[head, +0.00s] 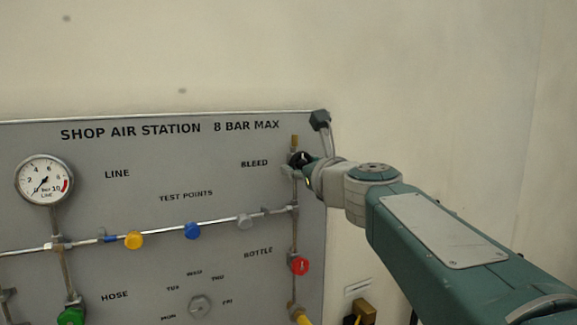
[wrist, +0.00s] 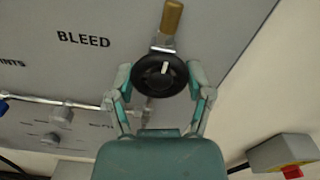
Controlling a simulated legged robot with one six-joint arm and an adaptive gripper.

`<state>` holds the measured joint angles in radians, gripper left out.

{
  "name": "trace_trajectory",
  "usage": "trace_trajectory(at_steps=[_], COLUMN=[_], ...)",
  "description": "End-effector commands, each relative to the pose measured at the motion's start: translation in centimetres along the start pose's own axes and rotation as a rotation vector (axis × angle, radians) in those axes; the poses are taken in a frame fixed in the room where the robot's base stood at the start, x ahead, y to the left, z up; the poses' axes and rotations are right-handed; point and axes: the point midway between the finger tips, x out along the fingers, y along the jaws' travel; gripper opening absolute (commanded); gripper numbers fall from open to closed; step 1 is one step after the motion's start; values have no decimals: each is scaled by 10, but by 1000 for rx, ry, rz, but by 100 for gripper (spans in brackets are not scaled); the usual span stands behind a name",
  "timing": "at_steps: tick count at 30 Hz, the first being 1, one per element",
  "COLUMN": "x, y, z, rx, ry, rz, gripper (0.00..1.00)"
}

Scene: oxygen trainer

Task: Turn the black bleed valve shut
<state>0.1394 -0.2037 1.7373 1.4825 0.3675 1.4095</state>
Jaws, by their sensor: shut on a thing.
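The black bleed valve (wrist: 159,76) is a round black knob with a white mark, at the right of the word BLEED in the wrist view. In the head view the knob (head: 299,158) sits at the panel's upper right, partly covered by my gripper (head: 301,170). My gripper (wrist: 160,78) has one finger on each side of the knob in the wrist view and is shut on it. The white mark points nearly up in the wrist picture. A brass fitting (wrist: 172,18) stands above the knob.
The grey panel (head: 120,220) carries a gauge (head: 44,180), a red bottle knob (head: 299,265), a green hose knob (head: 71,316), and yellow (head: 134,240) and blue (head: 192,231) test points. A grey box with a red part (wrist: 291,171) is at lower right in the wrist view.

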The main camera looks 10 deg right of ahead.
Motion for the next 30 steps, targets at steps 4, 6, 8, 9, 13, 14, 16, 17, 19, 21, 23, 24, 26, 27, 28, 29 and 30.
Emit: trace_trajectory(at_steps=[4, 6, 8, 9, 13, 14, 16, 17, 19, 21, 23, 24, 26, 27, 28, 29, 30], x=[2, 2, 2, 2, 2, 2, 2, 2, 1, 1, 1, 1, 1, 0, 0, -1, -3], y=[2, 2, 2, 2, 2, 2, 2, 2, 1, 1, 1, 1, 1, 1, 1, 1, 0], z=[-6, -6, -6, -6, -6, -6, -6, -6, -5, -4, -3, -3, -3, -3, -2, -2, -2], rx=[13, 13, 13, 13, 13, 13, 12, 12, 12, 11, 11, 11, 11, 10, 10, 10, 10], ry=[11, 11, 11, 11, 11, 11, 11, 10, 8, 7, 6, 5, 5, 4, 4, 4, 4], rz=[6, 6, 6, 6, 6, 6, 5, 5, 4, 3, 3, 3, 2, 2, 2, 2, 1], gripper=[18, 18, 18, 18, 18, 79, 100, 100, 100, 100, 100, 100, 100, 100, 100, 100, 100])
